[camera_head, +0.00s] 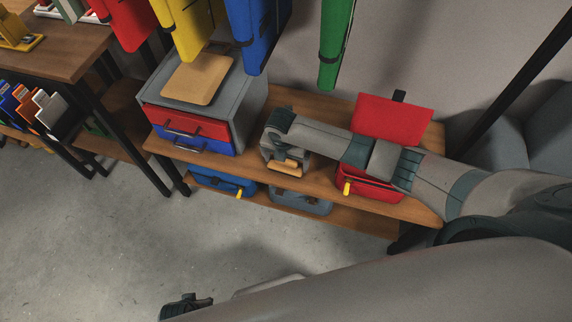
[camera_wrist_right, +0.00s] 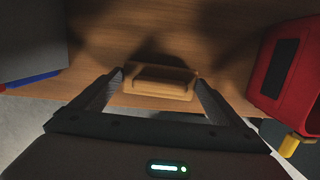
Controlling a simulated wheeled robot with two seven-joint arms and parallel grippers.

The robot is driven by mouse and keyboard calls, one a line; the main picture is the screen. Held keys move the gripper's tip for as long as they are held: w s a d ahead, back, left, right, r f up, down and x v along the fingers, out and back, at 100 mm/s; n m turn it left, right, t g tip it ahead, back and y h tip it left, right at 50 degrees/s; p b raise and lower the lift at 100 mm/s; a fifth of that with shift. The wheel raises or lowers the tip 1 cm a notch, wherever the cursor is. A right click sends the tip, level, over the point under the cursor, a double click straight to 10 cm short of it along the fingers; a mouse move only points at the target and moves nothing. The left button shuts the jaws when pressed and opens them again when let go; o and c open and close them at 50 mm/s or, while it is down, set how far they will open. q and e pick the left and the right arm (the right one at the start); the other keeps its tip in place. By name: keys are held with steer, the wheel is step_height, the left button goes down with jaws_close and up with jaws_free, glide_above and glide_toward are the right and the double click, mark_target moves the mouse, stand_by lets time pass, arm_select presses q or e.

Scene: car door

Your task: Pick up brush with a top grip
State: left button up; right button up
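The brush is a tan wooden block seen from above in the right wrist view (camera_wrist_right: 160,82), near the edge of the wooden shelf. In the head view, part of the brush (camera_head: 288,166) shows under my right gripper (camera_head: 284,158). My right gripper points down over it. In the wrist view its two fingers (camera_wrist_right: 160,88) stand wide apart, one at each end of the brush; I cannot tell whether they touch it. My left gripper (camera_head: 186,306) is dark and partly seen at the bottom of the head view, away from the shelf.
A grey cabinet with red and blue drawers (camera_head: 190,125) stands left of the brush. An open red toolbox (camera_head: 368,187) stands to the right on the same shelf (camera_head: 230,170). Blue and grey boxes (camera_head: 300,200) sit on the lower shelf. Coloured items hang above.

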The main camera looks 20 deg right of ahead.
mark_target(285, 167)
stand_by(0.3)
steer(key=shift+r, duration=0.5)
steer(key=shift+s+a+r, duration=0.15)
steer(key=shift+s+r, duration=0.05)
steer(key=shift+r, duration=0.45)
steer(key=shift+s+a+r, duration=0.15)
steer(key=shift+s+r, duration=0.05)
steer(key=shift+r, duration=0.4)
arm_select(q)
steer(key=shift+s+f, duration=0.15)
steer(key=shift+s, duration=0.1)
arm_select(e)
steer(key=s+a, duration=0.9)
steer(key=s, duration=0.5)
steer(key=shift+a, duration=0.25)
